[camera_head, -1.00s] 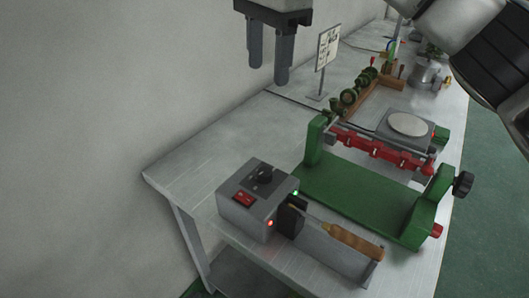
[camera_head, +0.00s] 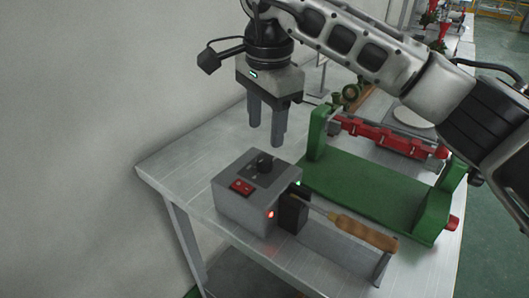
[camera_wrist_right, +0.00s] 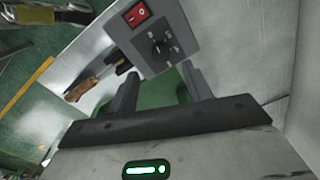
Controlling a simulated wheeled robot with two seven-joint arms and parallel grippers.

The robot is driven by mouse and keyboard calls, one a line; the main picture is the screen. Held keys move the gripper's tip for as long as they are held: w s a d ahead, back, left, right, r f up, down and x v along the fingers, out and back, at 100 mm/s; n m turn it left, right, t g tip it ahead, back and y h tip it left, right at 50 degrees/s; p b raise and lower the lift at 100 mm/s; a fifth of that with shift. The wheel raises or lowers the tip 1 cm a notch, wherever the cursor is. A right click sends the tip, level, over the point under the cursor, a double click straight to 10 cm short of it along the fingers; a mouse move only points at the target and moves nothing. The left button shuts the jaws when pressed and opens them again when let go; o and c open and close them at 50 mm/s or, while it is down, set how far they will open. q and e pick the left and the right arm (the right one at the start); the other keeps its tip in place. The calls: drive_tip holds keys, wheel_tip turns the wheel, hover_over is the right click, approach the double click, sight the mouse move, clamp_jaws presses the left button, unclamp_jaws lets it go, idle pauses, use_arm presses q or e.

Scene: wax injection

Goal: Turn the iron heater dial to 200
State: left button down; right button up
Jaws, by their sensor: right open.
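The iron heater (camera_head: 252,197) is a grey box near the table's front left corner, with a red switch (camera_head: 242,187) and a black dial (camera_head: 264,164) on top. Its red and green lights glow. The dial also shows in the right wrist view (camera_wrist_right: 158,47), beyond the fingertips. My right gripper (camera_head: 266,134) points down above and just behind the dial, fingers apart and empty, not touching it. The wrist view shows the open fingers (camera_wrist_right: 158,80) too. The iron with a wooden handle (camera_head: 362,232) rests beside the heater. My left gripper is out of view.
A green stand (camera_head: 360,188) with a red bar (camera_head: 384,138) stands right of the heater. A grey holder (camera_head: 343,254) lies under the iron handle. The table (camera_head: 180,167) is bare left of the heater, with a wall beyond.

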sight(264, 159)
wheel_tip(264, 159, down, 7)
drive_tip(key=shift+w+a+f, duration=0.1)
drive_tip(key=shift+w, duration=0.05)
drive_tip(key=c, duration=1)
